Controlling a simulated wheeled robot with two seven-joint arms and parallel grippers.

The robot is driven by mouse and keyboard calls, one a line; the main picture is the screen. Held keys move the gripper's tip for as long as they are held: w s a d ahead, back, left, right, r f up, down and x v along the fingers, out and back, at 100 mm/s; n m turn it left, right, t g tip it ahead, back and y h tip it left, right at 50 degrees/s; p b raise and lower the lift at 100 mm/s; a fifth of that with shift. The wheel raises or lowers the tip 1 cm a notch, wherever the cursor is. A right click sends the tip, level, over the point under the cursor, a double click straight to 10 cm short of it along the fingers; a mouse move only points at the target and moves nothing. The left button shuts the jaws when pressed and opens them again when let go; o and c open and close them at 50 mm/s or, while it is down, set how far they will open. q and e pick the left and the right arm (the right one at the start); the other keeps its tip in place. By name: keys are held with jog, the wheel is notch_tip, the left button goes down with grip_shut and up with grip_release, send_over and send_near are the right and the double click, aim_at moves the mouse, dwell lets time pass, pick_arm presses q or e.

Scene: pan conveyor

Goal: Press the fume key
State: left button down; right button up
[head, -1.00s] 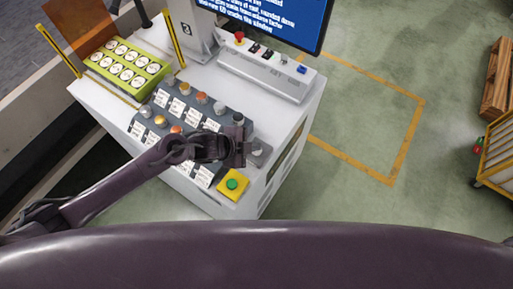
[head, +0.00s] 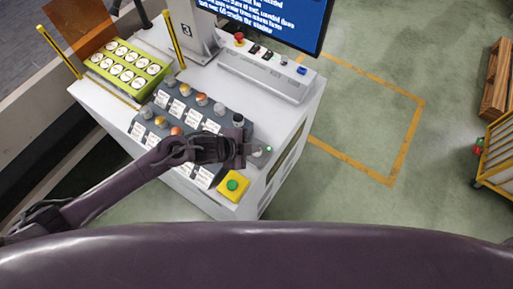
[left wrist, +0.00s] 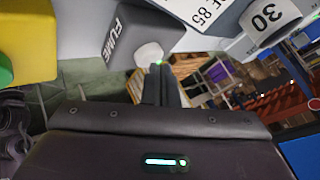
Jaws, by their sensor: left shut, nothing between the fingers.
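The fume key is a grey box labelled FUME (left wrist: 122,38) with a round white button (left wrist: 148,54) on its face, in the left wrist view. In the head view the box (head: 259,160) sits at the right edge of the white console, partly hidden by my gripper. A small green light (left wrist: 158,63) glows beside the button; it also shows in the head view (head: 269,149). My left gripper (left wrist: 161,74) is shut and empty, its fingertips right at the button; exact contact is hard to tell. My right gripper is not in view.
A yellow box with a green button (head: 233,185) stands just in front of the fume box. A dark panel of labelled knobs (head: 186,103) lies to the left under my arm. A grey control bar (head: 262,76) and a screen (head: 280,22) are behind.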

pick_arm(q)
notch_tip(320, 180, up, 6)
jog(key=p, duration=0.5)
jog(key=shift+r, duration=0.15)
dwell(0.5)
